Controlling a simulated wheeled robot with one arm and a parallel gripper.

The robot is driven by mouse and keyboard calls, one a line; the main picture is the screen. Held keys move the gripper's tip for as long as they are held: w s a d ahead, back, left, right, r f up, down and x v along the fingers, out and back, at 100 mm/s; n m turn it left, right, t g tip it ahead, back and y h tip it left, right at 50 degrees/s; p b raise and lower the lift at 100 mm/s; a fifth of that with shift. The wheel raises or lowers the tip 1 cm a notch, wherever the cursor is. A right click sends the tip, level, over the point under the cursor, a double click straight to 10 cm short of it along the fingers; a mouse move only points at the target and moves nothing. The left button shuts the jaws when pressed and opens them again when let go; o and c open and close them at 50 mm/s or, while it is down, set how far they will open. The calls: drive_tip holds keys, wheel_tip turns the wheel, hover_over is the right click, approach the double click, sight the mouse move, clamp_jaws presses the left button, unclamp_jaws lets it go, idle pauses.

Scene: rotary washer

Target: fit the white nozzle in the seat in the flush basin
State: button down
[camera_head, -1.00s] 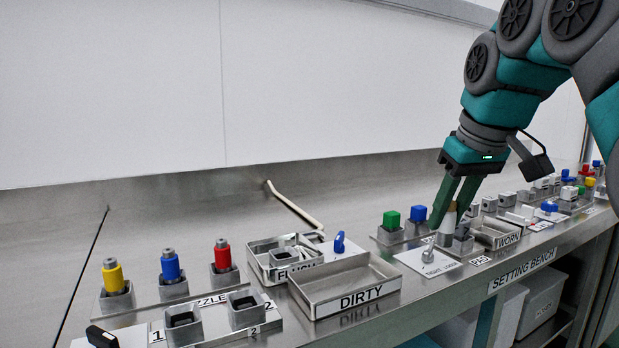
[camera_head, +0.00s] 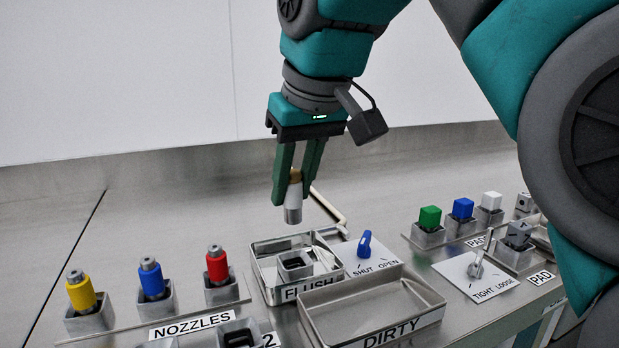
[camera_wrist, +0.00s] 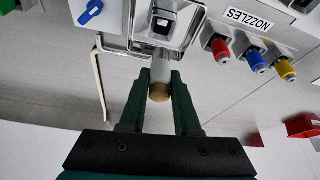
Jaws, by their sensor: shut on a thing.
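My gripper (camera_head: 296,180) is shut on the white nozzle (camera_head: 293,205), which hangs upright with its pale grey metal end down and a tan part between the fingers. In the wrist view the nozzle (camera_wrist: 160,68) sits between the green fingers. The flush basin (camera_head: 262,262) is a shallow steel tray labelled FLUSH. A square grey seat (camera_head: 292,268) with a dark opening stands inside it. The nozzle is in the air above the back of the basin, apart from the seat. The seat also shows in the wrist view (camera_wrist: 163,20), beyond the nozzle tip.
Yellow (camera_head: 81,293), blue (camera_head: 152,279) and red (camera_head: 217,264) nozzles stand in holders left of the basin. The DIRTY tray (camera_head: 375,300) is empty at its front right. A blue valve handle (camera_head: 364,243) is right of the basin, and a bent pipe (camera_head: 328,205) rises behind.

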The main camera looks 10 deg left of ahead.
sight(298, 224)
drive_tip(key=shift+f+b, duration=2)
drive_tip(key=shift+f, duration=1.5)
drive_tip(key=shift+f, duration=0.5)
drive_tip(key=c, duration=0.5)
unclamp_jaws()
drive_tip(key=shift+c, duration=0.2)
drive_tip(key=shift+r, duration=0.1)
